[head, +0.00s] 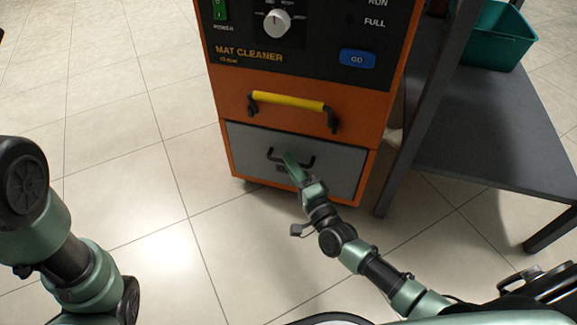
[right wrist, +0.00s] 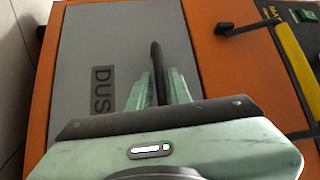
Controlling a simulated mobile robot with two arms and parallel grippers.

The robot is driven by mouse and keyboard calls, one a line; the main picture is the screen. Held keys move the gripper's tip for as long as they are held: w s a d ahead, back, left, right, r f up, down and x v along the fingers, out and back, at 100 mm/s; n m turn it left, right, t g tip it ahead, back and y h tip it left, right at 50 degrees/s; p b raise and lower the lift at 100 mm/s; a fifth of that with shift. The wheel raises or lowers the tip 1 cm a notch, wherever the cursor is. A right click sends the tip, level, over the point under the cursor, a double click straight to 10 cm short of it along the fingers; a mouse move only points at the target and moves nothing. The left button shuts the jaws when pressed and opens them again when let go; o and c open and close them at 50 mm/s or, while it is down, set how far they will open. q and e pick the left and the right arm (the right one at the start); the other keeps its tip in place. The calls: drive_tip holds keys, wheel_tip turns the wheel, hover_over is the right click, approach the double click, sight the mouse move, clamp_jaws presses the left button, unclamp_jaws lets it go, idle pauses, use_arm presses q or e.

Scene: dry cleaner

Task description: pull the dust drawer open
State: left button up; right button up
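The grey dust drawer (head: 337,165) sits low in the orange mat cleaner and looks flush with its front. Its black bar handle (head: 310,163) also shows in the right wrist view (right wrist: 156,58), beside the partly covered letters "DUS" on the drawer front (right wrist: 85,45). My right gripper (head: 292,162) is at the handle. In the right wrist view its two green fingers (right wrist: 159,80) lie close on either side of the black bar and look shut on it. My left arm shows at the left of the head view, but its gripper is out of sight.
A yellow handle (head: 290,100) on black brackets is above the drawer. A dark shelf unit (head: 490,150) with a teal bin (head: 497,38) stands close to the machine's right side. The tiled floor (head: 110,150) is clear in front and to the left.

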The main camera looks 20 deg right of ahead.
drive_tip(key=shift+w+a, duration=0.1)
drive_tip(key=shift+w, duration=0.4)
clamp_jaws()
idle(1.1)
